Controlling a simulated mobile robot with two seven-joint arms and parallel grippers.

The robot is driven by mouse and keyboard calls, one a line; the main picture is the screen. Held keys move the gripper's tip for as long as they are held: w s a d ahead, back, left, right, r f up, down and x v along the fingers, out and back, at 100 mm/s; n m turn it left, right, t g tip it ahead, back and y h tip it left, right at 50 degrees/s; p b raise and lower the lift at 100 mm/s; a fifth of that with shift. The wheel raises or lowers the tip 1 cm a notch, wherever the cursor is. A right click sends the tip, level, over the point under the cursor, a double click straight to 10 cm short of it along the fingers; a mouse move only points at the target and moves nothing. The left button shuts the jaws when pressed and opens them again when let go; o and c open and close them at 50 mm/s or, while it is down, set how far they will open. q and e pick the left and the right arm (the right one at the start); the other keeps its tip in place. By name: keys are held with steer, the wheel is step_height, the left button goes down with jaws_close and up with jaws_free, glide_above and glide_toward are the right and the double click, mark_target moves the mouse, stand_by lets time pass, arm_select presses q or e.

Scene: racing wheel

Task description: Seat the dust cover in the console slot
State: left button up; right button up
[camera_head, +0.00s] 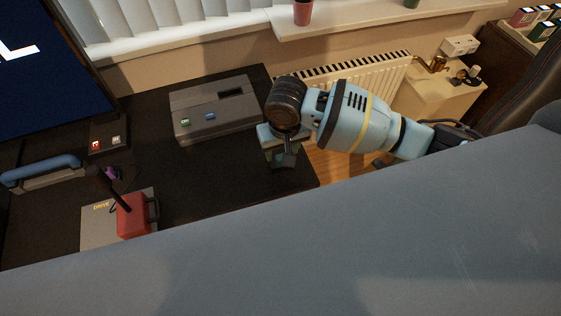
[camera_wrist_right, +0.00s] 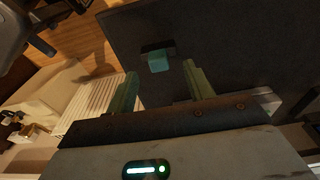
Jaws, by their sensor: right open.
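The grey console (camera_head: 212,122) sits on the dark desk, with a dark slot (camera_head: 230,92) in its top and green and blue buttons at its front. A small teal block with a dark strip behind it, apparently the dust cover (camera_wrist_right: 159,62), lies on the desk near its edge in the right wrist view. My right gripper (camera_head: 284,158) is to the right of the console, near the desk's right edge. Its fingers (camera_wrist_right: 160,78) are open, one on each side of the teal block, with gaps visible. In the head view the gripper mostly hides that spot. My left gripper is not in view.
A red box with a dark lever (camera_head: 133,215) stands on a plate marked DRIVE. A blue handle (camera_head: 40,170) and a small button box (camera_head: 109,137) are at the left, beside a screen (camera_head: 35,75). The desk (camera_head: 215,170) is clear in front of the console.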

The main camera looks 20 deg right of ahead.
mark_target(281, 156)
steer(key=f, duration=0.2)
steer(key=w+f, duration=0.1)
steer(key=f, duration=0.1)
steer(key=shift+d+f+b, duration=0.2)
steer(key=shift+f+b, duration=0.15)
steer(key=shift+w+f, duration=0.15)
steer(key=shift+f, duration=0.5)
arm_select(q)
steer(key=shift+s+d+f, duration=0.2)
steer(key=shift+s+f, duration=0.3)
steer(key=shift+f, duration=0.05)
arm_select(e)
steer(key=c, duration=1)
steer(key=shift+r, duration=0.15)
steer(key=shift+c, duration=0.4)
